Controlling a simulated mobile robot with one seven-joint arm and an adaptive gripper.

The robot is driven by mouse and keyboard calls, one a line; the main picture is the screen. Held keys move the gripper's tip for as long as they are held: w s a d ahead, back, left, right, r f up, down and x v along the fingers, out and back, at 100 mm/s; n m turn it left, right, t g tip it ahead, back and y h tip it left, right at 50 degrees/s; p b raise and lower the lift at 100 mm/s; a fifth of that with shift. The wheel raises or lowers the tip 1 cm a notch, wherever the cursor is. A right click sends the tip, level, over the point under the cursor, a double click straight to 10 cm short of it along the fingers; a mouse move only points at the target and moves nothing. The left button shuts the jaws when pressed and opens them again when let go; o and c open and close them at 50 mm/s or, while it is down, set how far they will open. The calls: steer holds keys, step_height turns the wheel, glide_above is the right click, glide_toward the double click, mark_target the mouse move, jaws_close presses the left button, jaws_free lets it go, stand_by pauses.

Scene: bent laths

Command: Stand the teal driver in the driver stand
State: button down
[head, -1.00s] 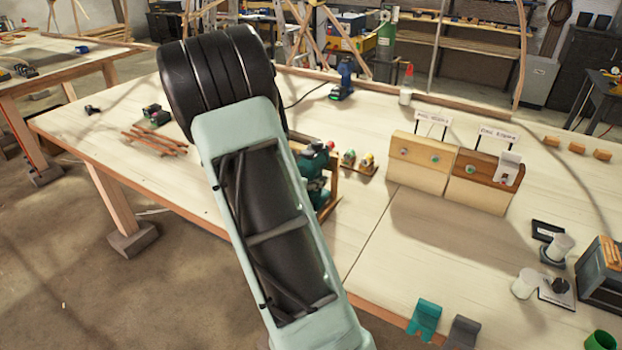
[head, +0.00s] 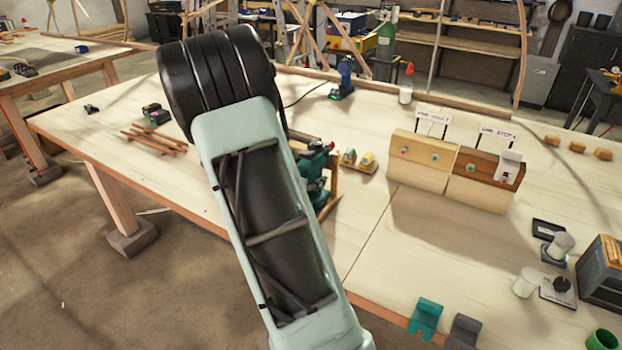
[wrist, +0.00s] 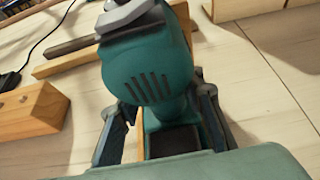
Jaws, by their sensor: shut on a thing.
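The teal driver (wrist: 150,75) fills the middle of the wrist view, with vent slots on its body and a grey part at its top edge. My gripper (wrist: 162,105) is shut on it, one dark finger on each side. The driver's dark foot (wrist: 172,141) shows below the grip. In the head view the driver (head: 312,172) is partly hidden behind my arm and looks roughly upright. A wooden frame (head: 331,190), which looks like the driver stand, is close beside it. I cannot tell whether the driver's foot rests in the stand.
A small wooden holder (head: 367,169) with coloured pieces is just right of the driver. Two wooden boxes with signs (head: 421,172) stand further right. Red-brown laths (head: 155,140) lie at left, and a blue tool (head: 345,80) stands behind.

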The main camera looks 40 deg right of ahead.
steer(key=shift+f+b, duration=0.3)
steer(key=shift+b, duration=0.15)
stand_by(0.3)
steer(key=c, duration=1.2)
jaws_free()
steer(key=shift+a+f, duration=0.1)
steer(key=shift+f, duration=0.1)
steer(key=v, duration=1.2)
steer(key=shift+r, duration=0.25)
